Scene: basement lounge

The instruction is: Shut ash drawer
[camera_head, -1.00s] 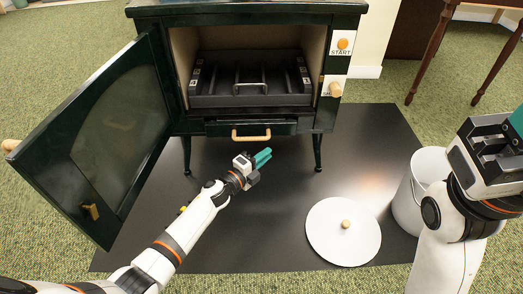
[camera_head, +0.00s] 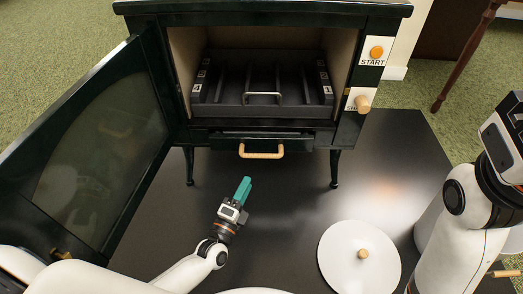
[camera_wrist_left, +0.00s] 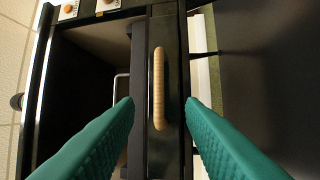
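The ash drawer (camera_head: 222,146) is a dark green front under the stove's open firebox, with a pale wooden handle (camera_head: 262,155). It seems to stick out a little from the stove (camera_head: 260,20). My left gripper (camera_head: 244,184) is in front of and below the handle in the head view, apart from it, pointing toward the drawer. In the left wrist view its teal fingers (camera_wrist_left: 159,102) are spread and empty, with the handle (camera_wrist_left: 158,70) lying between them farther off. My right gripper (camera_head: 508,138) is at the right edge, partly cut off, so its fingers are unclear.
The stove's glass door (camera_head: 100,150) stands wide open at the left. A black grate (camera_head: 262,112) with a wire handle sits in the firebox. A white round lid (camera_head: 345,270) lies on the black floor plate (camera_head: 300,210), with a white bucket (camera_head: 428,228) partly behind my right arm.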

